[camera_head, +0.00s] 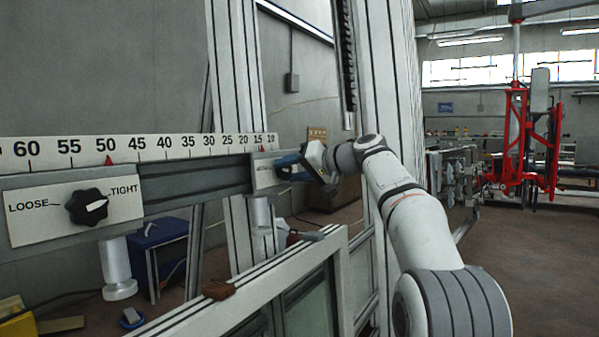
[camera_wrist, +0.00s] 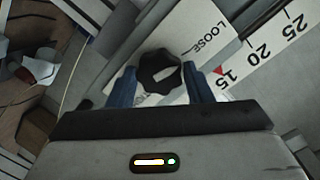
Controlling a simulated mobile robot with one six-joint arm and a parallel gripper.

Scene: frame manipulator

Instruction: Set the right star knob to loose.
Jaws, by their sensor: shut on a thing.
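The right star knob (camera_wrist: 158,67) is black with a white pointer mark. It sits on a pale plate (camera_head: 264,173) at the right end of the rail; in the head view my gripper hides it. My gripper (camera_head: 287,166) reaches it from the right. In the wrist view its blue fingers (camera_wrist: 161,80) lie on either side of the knob and are shut on it. The white mark slants up to the right, roughly toward the line by the word LOOSE (camera_wrist: 207,36). The TIGHT label does not show clearly.
The left star knob (camera_head: 88,207) stands on its own plate, its mark toward TIGHT. A numbered scale (camera_head: 140,147) runs along the rail (camera_head: 190,184). Open floor lies at right.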

